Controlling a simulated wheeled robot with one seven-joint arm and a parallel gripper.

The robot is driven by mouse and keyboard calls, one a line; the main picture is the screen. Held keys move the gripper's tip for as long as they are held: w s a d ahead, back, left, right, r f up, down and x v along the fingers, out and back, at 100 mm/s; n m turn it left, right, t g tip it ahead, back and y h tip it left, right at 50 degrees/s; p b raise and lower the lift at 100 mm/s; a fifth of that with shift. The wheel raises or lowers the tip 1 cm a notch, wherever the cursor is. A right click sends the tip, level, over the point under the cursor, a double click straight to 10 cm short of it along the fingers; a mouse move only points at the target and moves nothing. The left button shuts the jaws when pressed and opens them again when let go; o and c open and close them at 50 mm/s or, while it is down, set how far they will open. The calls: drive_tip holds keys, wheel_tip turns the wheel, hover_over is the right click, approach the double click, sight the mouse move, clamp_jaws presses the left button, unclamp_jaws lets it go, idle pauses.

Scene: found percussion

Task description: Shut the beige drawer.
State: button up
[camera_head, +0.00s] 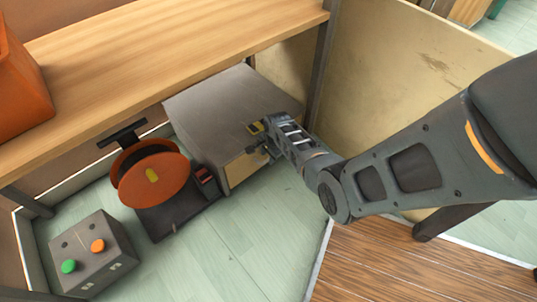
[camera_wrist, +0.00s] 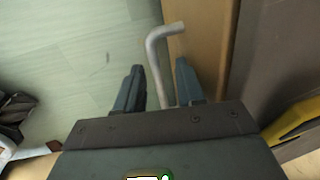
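The beige drawer (camera_head: 245,168) forms the front of a low grey cabinet (camera_head: 222,100) on the pale green floor. Its front panel shows in the wrist view (camera_wrist: 207,45) to the right of the fingers. A bent grey metal handle (camera_wrist: 158,55) stands off that panel. My gripper (camera_head: 266,150) is at the drawer front. In the wrist view my gripper (camera_wrist: 160,72) is open, with one finger on each side of the handle, the right one between handle and panel. Gaps show around the handle. My arm hides part of the front, and I cannot tell how far the drawer stands out.
A wooden tabletop (camera_head: 150,60) overhangs the cabinet's back. An orange disc device (camera_head: 152,185) stands left of the cabinet. A grey box (camera_head: 95,252) with green and orange buttons stands further left. Table legs (camera_head: 321,75) and a beige panel (camera_head: 400,80) are at the right. Floor in front is clear.

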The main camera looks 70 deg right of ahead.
wheel_tip(320, 180, up, 7)
drive_tip(key=s+p, duration=0.1)
drive_tip(key=p, duration=0.3)
drive_tip(key=shift+a+r, duration=0.2)
drive_tip(key=shift+a, duration=0.15)
drive_tip(key=shift+s, duration=0.1)
